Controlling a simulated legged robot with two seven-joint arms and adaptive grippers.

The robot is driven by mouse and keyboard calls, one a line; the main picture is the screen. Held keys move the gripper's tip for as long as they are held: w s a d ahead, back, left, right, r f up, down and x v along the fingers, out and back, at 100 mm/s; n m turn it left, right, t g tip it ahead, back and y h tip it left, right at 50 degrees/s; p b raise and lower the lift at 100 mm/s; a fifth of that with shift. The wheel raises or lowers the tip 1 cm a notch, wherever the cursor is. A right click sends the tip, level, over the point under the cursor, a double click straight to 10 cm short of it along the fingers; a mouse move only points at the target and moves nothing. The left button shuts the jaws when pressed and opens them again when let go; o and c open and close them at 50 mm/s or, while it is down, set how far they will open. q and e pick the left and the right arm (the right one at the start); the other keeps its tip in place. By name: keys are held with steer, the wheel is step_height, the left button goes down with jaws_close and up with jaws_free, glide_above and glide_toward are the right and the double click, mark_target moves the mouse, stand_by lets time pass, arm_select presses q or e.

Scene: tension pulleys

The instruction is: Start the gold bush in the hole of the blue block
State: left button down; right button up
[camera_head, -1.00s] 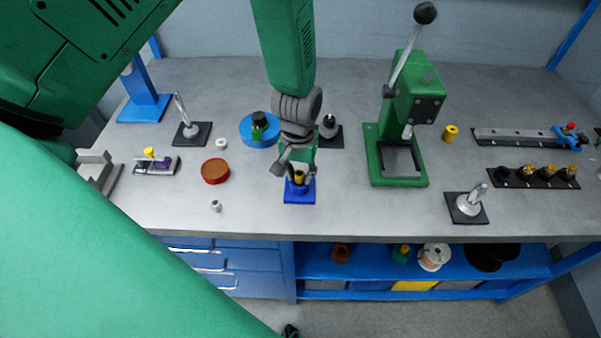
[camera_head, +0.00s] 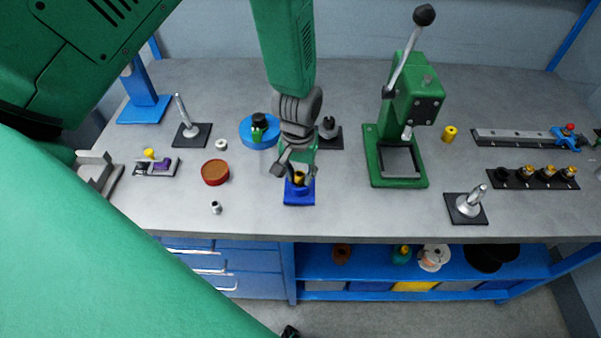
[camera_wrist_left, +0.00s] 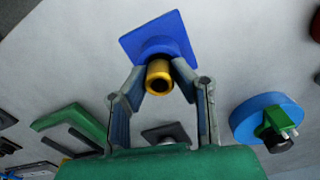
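The blue block (camera_head: 299,196) sits on the bench near its front edge, below my left gripper (camera_head: 297,172). It also shows in the left wrist view (camera_wrist_left: 165,40), with a round raised collar on a square base. The gold bush (camera_wrist_left: 158,76) is between my left fingertips (camera_wrist_left: 158,84), which are closed against its sides. The bush is at the collar, over the block in the head view (camera_head: 299,177). The hole is hidden, so I cannot tell how far the bush is in it. My right gripper is not in view.
A green press (camera_head: 396,140) stands to the right. A blue disc (camera_head: 259,131) lies behind left, and a red-brown round dish (camera_head: 215,172) and small grey bush (camera_head: 216,207) lie left. A yellow cylinder (camera_head: 449,133) stands beyond the press. The bench between block and right stand (camera_head: 466,207) is clear.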

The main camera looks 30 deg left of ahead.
arm_select(q)
steer(key=c, duration=1.3)
jaws_free()
steer(key=shift+o, duration=0.2)
steer(key=shift+r, duration=0.1)
steer(key=shift+r, duration=0.3)
step_height(320, 180, up, 11)
steer(key=shift+a, duration=0.1)
